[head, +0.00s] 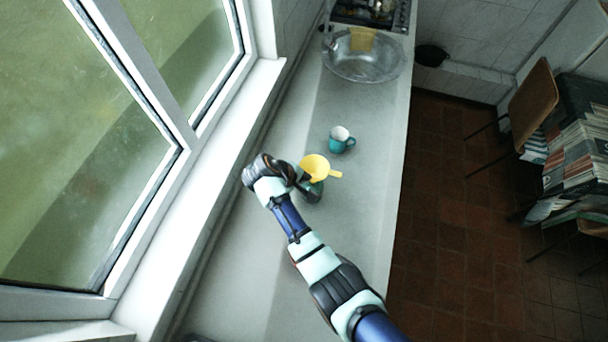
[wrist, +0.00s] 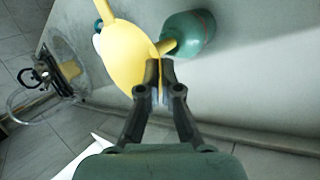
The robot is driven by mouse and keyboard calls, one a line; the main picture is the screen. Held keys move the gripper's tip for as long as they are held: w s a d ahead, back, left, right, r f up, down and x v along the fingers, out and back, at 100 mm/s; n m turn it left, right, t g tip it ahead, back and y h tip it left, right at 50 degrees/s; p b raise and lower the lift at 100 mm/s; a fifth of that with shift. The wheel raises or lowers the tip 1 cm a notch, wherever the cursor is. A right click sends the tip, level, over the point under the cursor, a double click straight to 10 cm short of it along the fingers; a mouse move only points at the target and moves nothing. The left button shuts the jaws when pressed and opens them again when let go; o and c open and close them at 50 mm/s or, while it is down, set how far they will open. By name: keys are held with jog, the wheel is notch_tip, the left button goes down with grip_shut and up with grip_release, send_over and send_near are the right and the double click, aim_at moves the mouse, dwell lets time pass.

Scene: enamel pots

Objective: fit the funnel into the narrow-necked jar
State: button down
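The yellow funnel (head: 314,166) is held above the counter, its wide mouth up and its tab handle pointing right. In the wrist view the funnel (wrist: 128,58) fills the upper middle. My gripper (wrist: 160,70) is shut on the funnel's rim; it also shows in the head view (head: 303,178). The teal jar (head: 314,190) stands on the counter just below the funnel, partly hidden by the gripper. In the wrist view the jar (wrist: 195,35) is beside the funnel, whose yellow spout points at the jar's neck. I cannot tell whether the spout is inside the neck.
A teal mug (head: 341,141) with a white inside stands behind the funnel. A clear basin (head: 363,66) with a yellow piece on it is farther back, before a stove. The window sill (head: 215,150) bounds the left. The counter (head: 365,205) is clear to the right, up to its edge.

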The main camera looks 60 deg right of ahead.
jog(key=shift+f+b, duration=1.25)
jog(key=shift+f, duration=0.9)
jog(key=c, duration=1.2)
grip_release()
jog(key=shift+c, duration=0.2)
jog(key=v, duration=1.2)
jog(key=shift+a, duration=0.1)
